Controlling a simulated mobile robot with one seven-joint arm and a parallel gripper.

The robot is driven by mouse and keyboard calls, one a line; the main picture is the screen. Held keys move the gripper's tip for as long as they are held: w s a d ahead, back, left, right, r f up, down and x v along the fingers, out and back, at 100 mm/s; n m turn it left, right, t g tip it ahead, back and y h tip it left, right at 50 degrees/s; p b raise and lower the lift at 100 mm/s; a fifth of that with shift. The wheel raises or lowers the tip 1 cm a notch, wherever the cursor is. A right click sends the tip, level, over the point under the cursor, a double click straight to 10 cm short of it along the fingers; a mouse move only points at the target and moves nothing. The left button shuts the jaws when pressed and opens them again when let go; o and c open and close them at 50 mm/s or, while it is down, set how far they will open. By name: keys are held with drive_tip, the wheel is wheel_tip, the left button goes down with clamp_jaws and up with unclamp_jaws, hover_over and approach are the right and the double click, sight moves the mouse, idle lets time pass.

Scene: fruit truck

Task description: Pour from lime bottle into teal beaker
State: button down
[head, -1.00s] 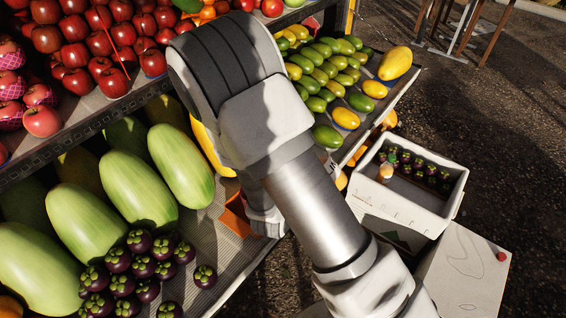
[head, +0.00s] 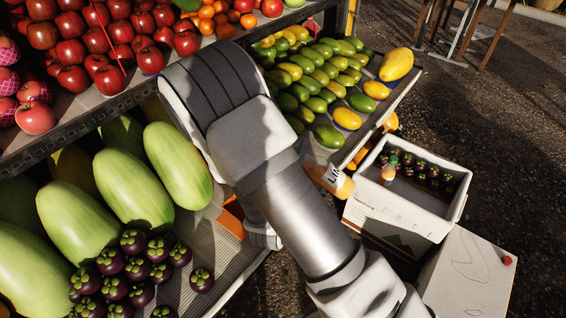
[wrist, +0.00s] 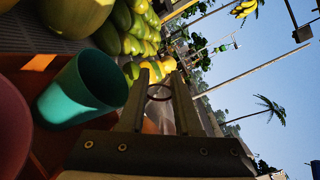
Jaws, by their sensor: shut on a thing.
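The lime bottle (head: 341,184), orange with a white label showing "LIM", sticks out tilted from behind my arm in the head view. My gripper (wrist: 160,80) is shut on it; in the wrist view only a clear, ringed part and a bit of orange show between the fingers. The teal beaker (wrist: 76,92) is in the wrist view, left of the fingers and apart from them, on a reddish-brown surface. My arm hides the beaker in the head view.
A white crate (head: 395,212) with mangosteens and a small orange bottle (head: 388,171) stands at right, beside a white box (head: 465,280). Mangoes (head: 320,70), large green melons (head: 180,165) and mangosteens (head: 130,265) fill the shelves. A dark red rounded thing (wrist: 12,125) is near the beaker.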

drive_tip(key=shift+a+r+n+p, duration=0.1)
drive_tip(key=shift+r+n+p, duration=0.2)
drive_tip(key=shift+n, duration=0.55)
drive_tip(key=shift+r+n+p, duration=0.1)
drive_tip(key=shift+n+p, duration=0.3)
drive_tip(key=shift+n, duration=0.45)
idle(1.1)
drive_tip(key=shift+w+a+r+n+p, duration=0.1)
drive_tip(key=shift+w+a+n+p, duration=0.1)
drive_tip(key=shift+a+n+p, duration=0.65)
idle(0.6)
drive_tip(key=shift+d+n+p, duration=0.15)
drive_tip(key=shift+n+p, duration=0.9)
drive_tip(key=shift+p, duration=0.6)
idle(2.2)
